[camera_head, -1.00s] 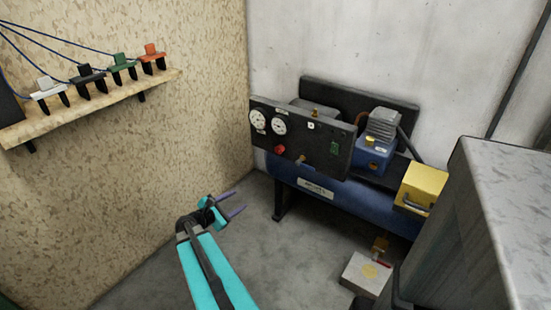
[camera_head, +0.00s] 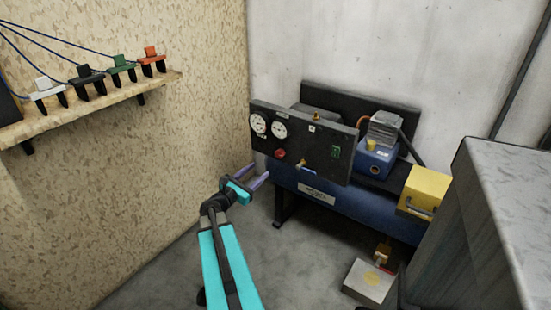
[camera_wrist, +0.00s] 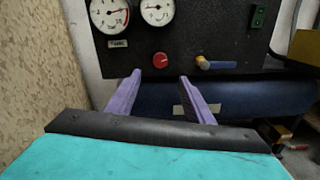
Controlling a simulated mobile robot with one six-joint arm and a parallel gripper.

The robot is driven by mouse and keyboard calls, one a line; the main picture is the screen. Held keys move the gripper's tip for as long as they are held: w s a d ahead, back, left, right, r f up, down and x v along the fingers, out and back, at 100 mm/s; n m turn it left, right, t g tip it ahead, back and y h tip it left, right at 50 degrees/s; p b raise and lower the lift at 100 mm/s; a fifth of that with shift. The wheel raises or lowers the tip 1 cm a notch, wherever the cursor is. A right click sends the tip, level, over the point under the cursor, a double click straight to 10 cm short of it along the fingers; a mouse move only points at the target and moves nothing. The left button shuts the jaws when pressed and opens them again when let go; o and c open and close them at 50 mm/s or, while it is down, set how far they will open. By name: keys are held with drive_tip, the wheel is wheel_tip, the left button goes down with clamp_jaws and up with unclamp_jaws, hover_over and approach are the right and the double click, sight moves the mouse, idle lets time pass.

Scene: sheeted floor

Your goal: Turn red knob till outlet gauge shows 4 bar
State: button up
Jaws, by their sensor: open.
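The red knob (camera_head: 280,153) sits low on the black panel (camera_head: 318,146), below two round white gauges. It also shows in the wrist view (camera_wrist: 160,60), ahead of and above the gap between my fingers. The left gauge (camera_wrist: 110,14) and the right gauge (camera_wrist: 157,11) are cut by the top edge of the wrist view. The left one has a label beneath it; I cannot tell which is the outlet gauge from the lettering. My gripper (camera_head: 256,175) is open and empty, with purple fingers, below and left of the knob and apart from it.
A valve with a blue handle (camera_wrist: 215,64) sticks out right of the knob. A green switch (camera_wrist: 258,15) is further right. The blue tank (camera_head: 330,200) lies below the panel. A wooden wall (camera_head: 200,110) stands close on the left, and a grey cabinet (camera_head: 490,220) on the right.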

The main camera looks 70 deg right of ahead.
sight(278, 155)
drive_tip(key=x, duration=1.3)
drive_tip(key=shift+s+d, duration=0.1)
drive_tip(key=shift+d, duration=0.15)
drive_tip(key=c, duration=0.9)
drive_tip(key=shift+a, duration=0.3)
drive_tip(key=shift+c, duration=0.8)
drive_tip(key=shift+d, duration=0.25)
